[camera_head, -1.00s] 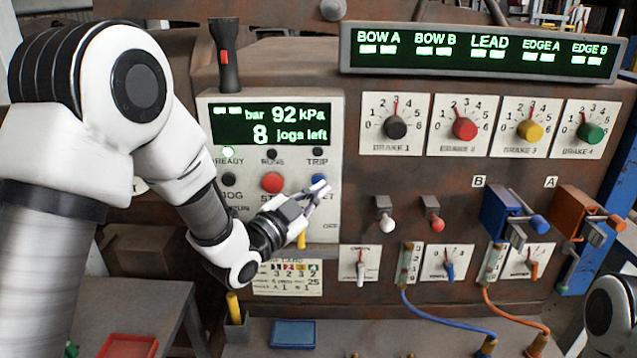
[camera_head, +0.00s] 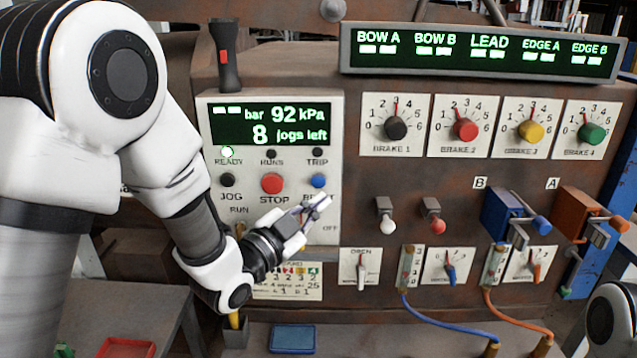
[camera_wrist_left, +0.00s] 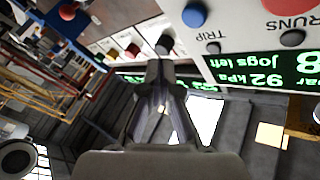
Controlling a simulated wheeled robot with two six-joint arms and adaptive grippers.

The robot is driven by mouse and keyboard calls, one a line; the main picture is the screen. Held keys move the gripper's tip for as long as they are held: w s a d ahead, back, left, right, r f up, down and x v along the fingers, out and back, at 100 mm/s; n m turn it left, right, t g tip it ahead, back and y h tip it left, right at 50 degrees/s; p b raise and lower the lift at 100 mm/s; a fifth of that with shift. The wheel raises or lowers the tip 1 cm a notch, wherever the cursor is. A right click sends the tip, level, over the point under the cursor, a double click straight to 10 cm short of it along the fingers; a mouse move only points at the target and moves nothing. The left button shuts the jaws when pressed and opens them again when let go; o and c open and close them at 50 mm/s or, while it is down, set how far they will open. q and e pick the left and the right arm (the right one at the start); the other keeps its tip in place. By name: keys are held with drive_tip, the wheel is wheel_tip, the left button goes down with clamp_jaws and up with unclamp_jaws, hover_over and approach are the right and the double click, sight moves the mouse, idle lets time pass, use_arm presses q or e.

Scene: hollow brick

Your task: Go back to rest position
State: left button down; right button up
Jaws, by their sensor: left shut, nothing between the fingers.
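My left gripper (camera_head: 312,212) is shut and empty in the head view. It hangs in front of the lower right corner of the control box (camera_head: 333,150), below the blue button (camera_head: 318,181). The left arm comes in from the left and covers part of the machine front. In the left wrist view the shut fingers (camera_wrist_left: 160,85) point toward the panel, with the blue button (camera_wrist_left: 194,15) above them, apart from them. On the right edge of the head view a white and black arm part of mine (camera_head: 612,318) shows; the right gripper is not in view.
The machine front carries brake dials (camera_head: 465,130), toggle levers (camera_head: 385,212), and blue (camera_head: 500,215) and orange (camera_head: 580,215) clamps. Blue and orange cables (camera_head: 440,318) stand out low at the right. A blue tray (camera_head: 293,338) lies on the ledge, a red tray (camera_head: 127,347) on the left table.

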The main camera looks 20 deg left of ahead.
use_arm(q)
drive_tip(key=s+a+f+n+g+y+b, duration=0.1)
drive_tip(key=s+f+g, duration=0.2)
drive_tip(key=f, duration=0.9)
drive_tip(key=s+a+f+n+g+y+b, duration=0.1)
drive_tip(key=s+f+n+g, duration=0.15)
drive_tip(key=f, duration=0.95)
drive_tip(key=s+a+f+n+g+y+b, duration=0.15)
drive_tip(key=s+f, duration=0.25)
drive_tip(key=f, duration=0.8)
drive_tip(key=s+a+f+n+g+y, duration=0.1)
drive_tip(key=s+f+g, duration=0.4)
drive_tip(key=s, duration=0.7)
drive_tip(key=s+a+f+n+g+y, duration=0.2)
drive_tip(key=s+f+n+g, duration=0.4)
drive_tip(key=s+f, duration=0.3)
drive_tip(key=s+a, duration=0.1)
drive_tip(key=s, duration=0.1)
drive_tip(key=shift+s+a, duration=0.15)
drive_tip(key=shift+s, duration=0.25)
